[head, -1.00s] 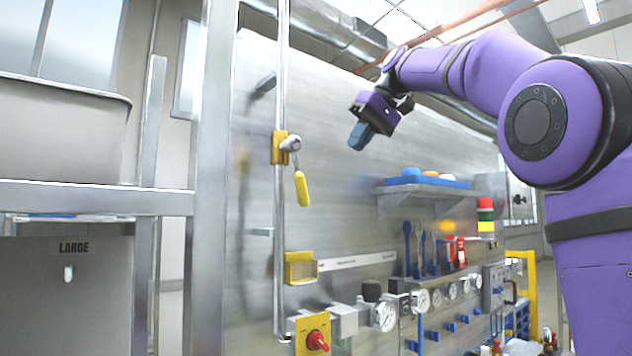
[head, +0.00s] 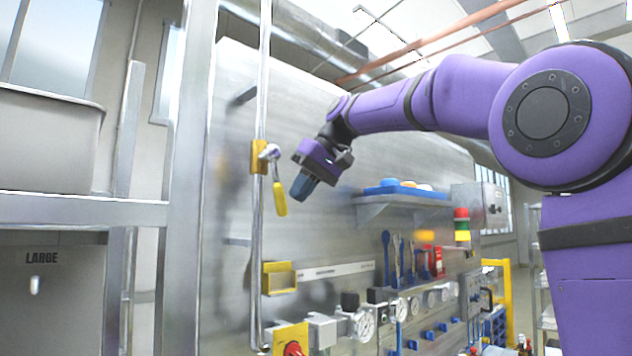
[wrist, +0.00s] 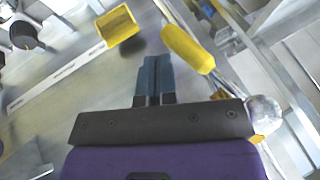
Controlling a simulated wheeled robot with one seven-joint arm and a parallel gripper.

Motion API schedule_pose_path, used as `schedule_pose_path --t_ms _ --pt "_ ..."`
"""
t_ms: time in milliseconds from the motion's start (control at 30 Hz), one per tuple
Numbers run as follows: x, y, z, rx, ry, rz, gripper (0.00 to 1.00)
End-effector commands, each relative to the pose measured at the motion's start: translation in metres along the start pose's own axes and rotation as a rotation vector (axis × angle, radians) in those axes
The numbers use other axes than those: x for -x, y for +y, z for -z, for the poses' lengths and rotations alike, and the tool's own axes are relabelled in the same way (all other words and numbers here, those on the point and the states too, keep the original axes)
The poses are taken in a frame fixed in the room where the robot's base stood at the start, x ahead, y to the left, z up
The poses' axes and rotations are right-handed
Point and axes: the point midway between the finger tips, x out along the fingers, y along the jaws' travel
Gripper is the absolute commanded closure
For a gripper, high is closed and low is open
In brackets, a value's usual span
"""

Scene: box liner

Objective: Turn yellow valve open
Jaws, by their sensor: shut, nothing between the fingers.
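The yellow valve handle (head: 280,198) hangs down from its silver valve body (head: 270,152) on a vertical pipe. The handle also shows in the wrist view (wrist: 187,47), just right of and beyond the fingertips. My gripper (head: 301,193) is to the right of the handle in the head view, at about its height, with its blue fingers pointing down. In the wrist view the gripper's fingers (wrist: 156,60) are together with nothing between them. They look apart from the handle, though the exact gap in depth cannot be told.
A yellow bracket (head: 279,278) sits on the steel panel below the valve. A shelf (head: 385,205) with blue items is to the right. Gauges (head: 363,323) and a red knob (head: 293,349) are lower down. A metal frame post (head: 185,180) stands at the left.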

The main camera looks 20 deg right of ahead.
Motion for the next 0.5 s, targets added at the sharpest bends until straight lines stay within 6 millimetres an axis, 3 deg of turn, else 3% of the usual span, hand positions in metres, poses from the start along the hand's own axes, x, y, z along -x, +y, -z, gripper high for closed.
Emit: schedule_pose_path --t_ms 500 --pt "-0.0069 -0.0084 -0.0007 -0.001 0.001 0.0 1.0"
